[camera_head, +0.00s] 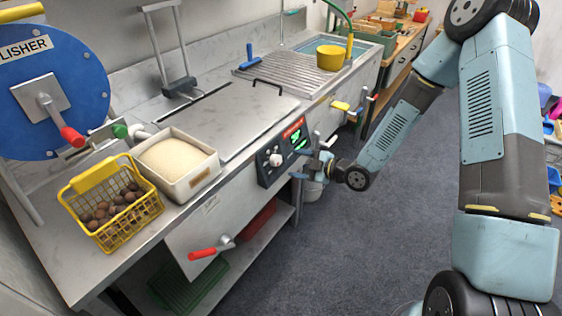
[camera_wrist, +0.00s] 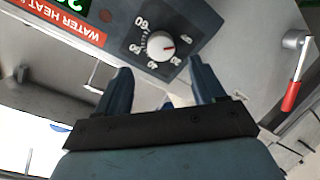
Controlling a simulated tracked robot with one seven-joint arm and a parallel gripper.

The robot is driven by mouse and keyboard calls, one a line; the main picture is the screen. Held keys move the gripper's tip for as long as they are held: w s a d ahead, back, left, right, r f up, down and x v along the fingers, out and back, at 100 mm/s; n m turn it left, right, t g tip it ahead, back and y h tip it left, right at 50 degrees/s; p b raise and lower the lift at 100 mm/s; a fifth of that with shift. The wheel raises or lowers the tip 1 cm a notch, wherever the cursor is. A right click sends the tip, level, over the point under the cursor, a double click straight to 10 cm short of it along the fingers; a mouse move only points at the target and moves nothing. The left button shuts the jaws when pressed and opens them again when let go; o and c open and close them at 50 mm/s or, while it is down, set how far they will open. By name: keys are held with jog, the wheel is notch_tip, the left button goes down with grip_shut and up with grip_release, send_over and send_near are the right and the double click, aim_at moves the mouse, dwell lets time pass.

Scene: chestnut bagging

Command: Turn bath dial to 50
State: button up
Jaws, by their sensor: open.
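The bath dial (camera_wrist: 161,46) is a round white knob with a red mark, on a dark panel with a printed number scale. Its red mark points to the right in the wrist view, away from the readable 60 at upper left; the number nearest the mark is too small to read surely. In the head view the dial (camera_head: 276,159) sits on the control panel (camera_head: 267,174) at the counter's front. My gripper (camera_wrist: 160,66) is open and empty, its two blue fingers pointing toward the dial, one on either side below it. In the head view my gripper (camera_head: 312,163) is close to the panel.
A green display (camera_head: 299,138) and a red label (camera_wrist: 65,22) are beside the dial. A red-handled lever (camera_wrist: 292,90) sticks out to the right in the wrist view. A yellow basket of chestnuts (camera_head: 128,228) and a white bin (camera_head: 202,180) stand on the counter.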

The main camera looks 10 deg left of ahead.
aim_at(279, 160)
jog(key=x, duration=0.6)
jog(key=shift+w+a+f, duration=0.1)
jog(key=shift+a, duration=0.2)
jog(key=c, duration=1)
jog(key=shift+a, duration=0.1)
jog(key=shift+c, duration=0.3)
